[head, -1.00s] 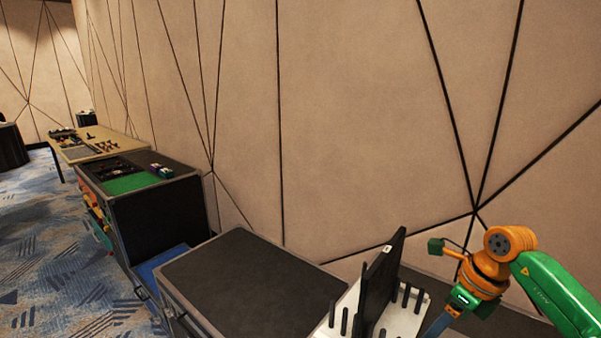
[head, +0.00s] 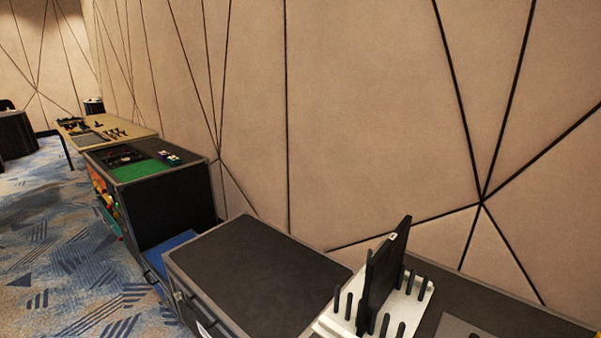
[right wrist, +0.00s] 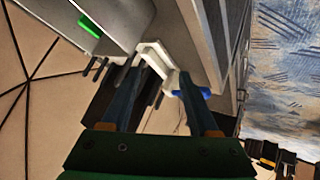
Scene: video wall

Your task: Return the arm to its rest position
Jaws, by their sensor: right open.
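My right gripper (right wrist: 158,88) shows in the right wrist view with its two blue fingers spread apart and nothing held between them. In the head view the right arm is out of sight, apart from a small yellowish bit at the lower right corner. A thin black panel (head: 383,275) stands upright in a white rack (head: 416,307) with black pegs, on the dark counter. A white part that looks like this rack (right wrist: 152,50) shows beyond the fingertips in the right wrist view. My left gripper is not in view.
A dark-topped case (head: 250,275) with a bare top stands left of the rack. Further left are a black case with a green mat (head: 143,171) and a table (head: 135,133) with small items. A panelled wall (head: 350,120) runs behind. Patterned carpet (head: 60,240) is open at left.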

